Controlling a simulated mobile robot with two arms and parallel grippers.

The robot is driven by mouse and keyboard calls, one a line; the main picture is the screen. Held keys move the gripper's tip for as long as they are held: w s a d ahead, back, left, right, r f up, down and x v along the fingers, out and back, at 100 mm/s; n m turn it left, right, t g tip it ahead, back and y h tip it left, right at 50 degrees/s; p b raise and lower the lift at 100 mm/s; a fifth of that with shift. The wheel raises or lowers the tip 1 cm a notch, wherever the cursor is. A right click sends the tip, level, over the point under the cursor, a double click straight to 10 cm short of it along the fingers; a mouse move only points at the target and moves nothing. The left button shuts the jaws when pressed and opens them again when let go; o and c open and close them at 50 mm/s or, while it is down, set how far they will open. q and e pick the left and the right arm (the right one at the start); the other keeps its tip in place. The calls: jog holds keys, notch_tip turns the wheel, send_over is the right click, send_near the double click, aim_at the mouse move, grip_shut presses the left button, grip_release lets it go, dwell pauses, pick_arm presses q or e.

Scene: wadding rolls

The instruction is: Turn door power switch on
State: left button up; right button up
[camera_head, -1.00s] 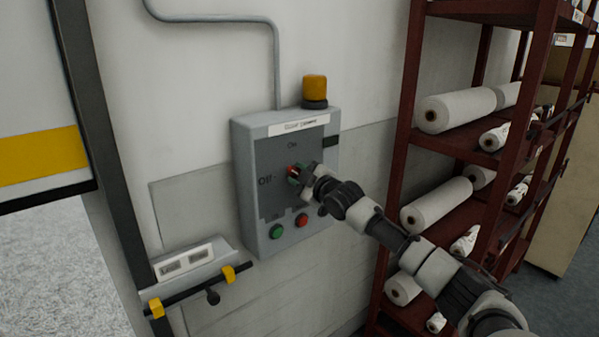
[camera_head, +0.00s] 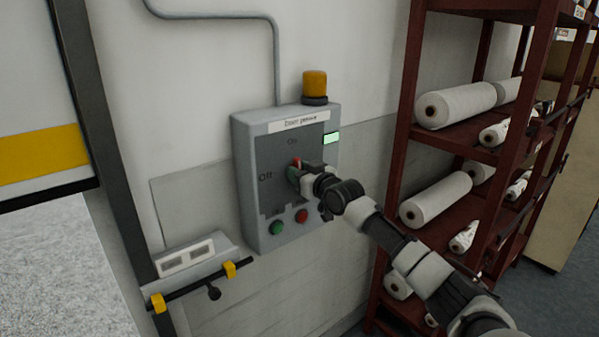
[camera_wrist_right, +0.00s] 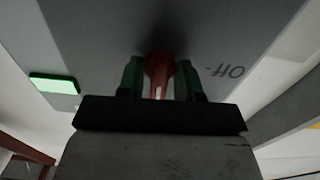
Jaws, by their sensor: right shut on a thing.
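The grey door power box (camera_head: 255,135) hangs on the wall, with "On" marked above its switch and "Off" to the left. My right gripper (camera_head: 295,172) is at the switch, its fingers shut on the red switch handle (camera_head: 296,162). In the right wrist view the red handle (camera_wrist_right: 158,74) sits between the two green fingers (camera_wrist_right: 159,78). The handle points up toward "On" in the head view. A small indicator (camera_head: 331,139) on the box's right side glows green; it also glows in the right wrist view (camera_wrist_right: 54,84). My left gripper is not in view.
A green button (camera_head: 277,228) and a red button (camera_head: 302,215) are below the switch. An orange lamp (camera_head: 315,84) tops the box. A dark red rack (camera_head: 407,100) with white rolls stands to the right. A black bar (camera_head: 190,288) projects at lower left.

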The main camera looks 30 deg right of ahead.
jog(key=shift+f+m, duration=0.15)
jog(key=shift+m, duration=0.35)
jog(key=o, duration=0.6)
jog(key=shift+s, duration=0.1)
jog(key=shift+s+d+b, duration=0.15)
jog(key=shift+s+b, duration=0.4)
jog(key=shift+s, duration=1.25)
jog(key=shift+s+d+b, duration=0.15)
jog(key=shift+s+b, duration=0.45)
jog(key=shift+s, duration=1.15)
jog(key=shift+s+d+b, duration=0.15)
jog(key=shift+s+b, duration=0.4)
jog(key=shift+s, duration=1.25)
